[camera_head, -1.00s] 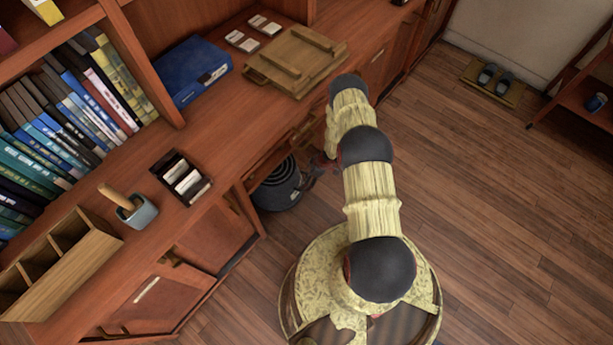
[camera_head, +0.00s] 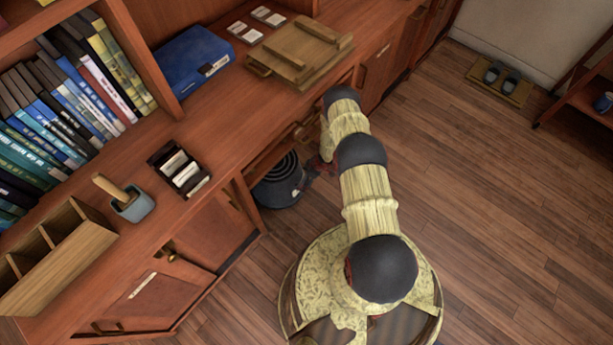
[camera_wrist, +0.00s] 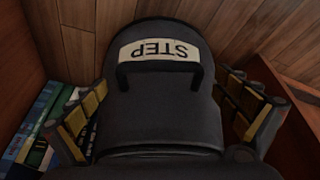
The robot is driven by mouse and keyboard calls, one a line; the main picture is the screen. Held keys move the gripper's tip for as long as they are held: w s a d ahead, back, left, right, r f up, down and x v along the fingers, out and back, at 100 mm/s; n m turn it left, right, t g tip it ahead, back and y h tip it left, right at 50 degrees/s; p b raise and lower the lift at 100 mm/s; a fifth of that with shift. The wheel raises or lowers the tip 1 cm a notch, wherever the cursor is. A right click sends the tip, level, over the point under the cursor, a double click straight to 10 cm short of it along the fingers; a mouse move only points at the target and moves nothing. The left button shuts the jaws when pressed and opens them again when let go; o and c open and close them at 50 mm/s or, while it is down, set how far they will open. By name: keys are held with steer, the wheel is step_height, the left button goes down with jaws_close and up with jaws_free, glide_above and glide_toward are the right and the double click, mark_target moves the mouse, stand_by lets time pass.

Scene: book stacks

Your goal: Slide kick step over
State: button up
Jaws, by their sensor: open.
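The kick step (camera_head: 281,187) is a dark round stool with a ringed top, standing on the floor in the recess under the counter in the head view. In the wrist view the kick step (camera_wrist: 165,95) fills the middle, with a pale "STEP" label and a dark handle bar. My gripper (camera_head: 318,172) is beside it, low at the recess opening. In the wrist view my gripper's fingers (camera_wrist: 168,112) are spread wide, one on each side of the kick step. I cannot tell whether they touch it.
The wooden counter (camera_head: 232,140) overhangs the recess, with cabinet doors (camera_head: 205,235) to its left. Books (camera_wrist: 40,125) stand at the left of the wrist view. Open wooden floor (camera_head: 470,220) lies to the right. Slippers on a mat (camera_head: 518,92) lie by the far wall.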

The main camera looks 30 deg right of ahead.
steer(key=shift+f, duration=0.15)
steer(key=shift+c, duration=0.5)
steer(key=shift+a, duration=0.1)
steer(key=c, duration=1.9)
